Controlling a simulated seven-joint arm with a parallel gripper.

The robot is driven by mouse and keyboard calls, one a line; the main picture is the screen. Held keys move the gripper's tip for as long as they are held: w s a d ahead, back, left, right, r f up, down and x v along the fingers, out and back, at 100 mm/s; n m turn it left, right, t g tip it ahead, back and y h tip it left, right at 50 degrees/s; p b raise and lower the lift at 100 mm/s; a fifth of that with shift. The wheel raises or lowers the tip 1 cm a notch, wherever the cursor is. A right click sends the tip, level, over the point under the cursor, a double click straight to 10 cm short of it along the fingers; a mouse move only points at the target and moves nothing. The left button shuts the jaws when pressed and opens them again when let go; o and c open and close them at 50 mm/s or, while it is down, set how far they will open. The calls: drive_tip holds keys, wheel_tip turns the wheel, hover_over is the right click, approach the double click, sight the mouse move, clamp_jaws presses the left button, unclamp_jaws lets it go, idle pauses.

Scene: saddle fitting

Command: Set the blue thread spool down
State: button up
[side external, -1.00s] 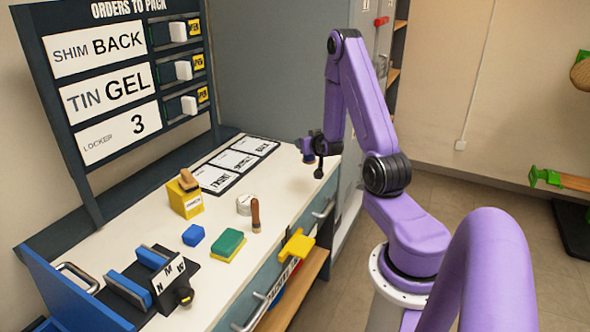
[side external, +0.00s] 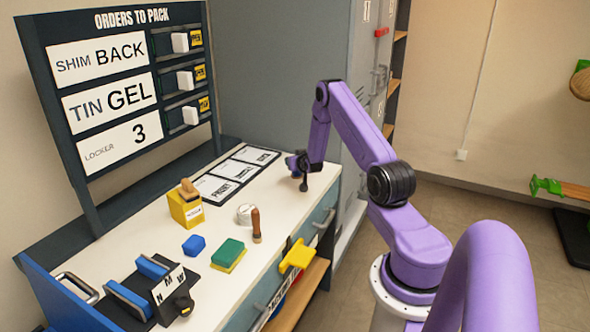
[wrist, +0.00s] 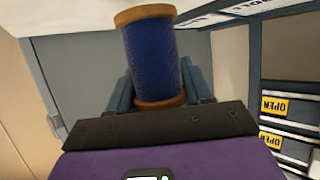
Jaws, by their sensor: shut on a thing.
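The blue thread spool (wrist: 152,55) has tan wooden ends and shows large in the wrist view. My gripper (wrist: 157,82) is shut on it, with one grey-blue finger on each side. In the side view my gripper (side external: 296,162) is over the far right end of the white bench, near the row of white cards. The spool is small and mostly hidden there. I cannot tell whether it touches the bench.
White cards on a dark mat (side external: 208,202) lie beside my gripper. A yellow box (side external: 186,208), a round tin (side external: 245,214), a wooden-handled tool (side external: 256,225), a blue block (side external: 193,246) and a green-yellow block (side external: 228,254) stand nearer. A grey locker (side external: 285,70) rises behind.

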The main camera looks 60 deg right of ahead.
drive_tip(key=shift+w+d+f, duration=0.15)
drive_tip(key=shift+w+f, duration=0.05)
drive_tip(key=shift+f, duration=1.6)
drive_tip(key=shift+f, duration=0.15)
drive_tip(key=o, duration=1)
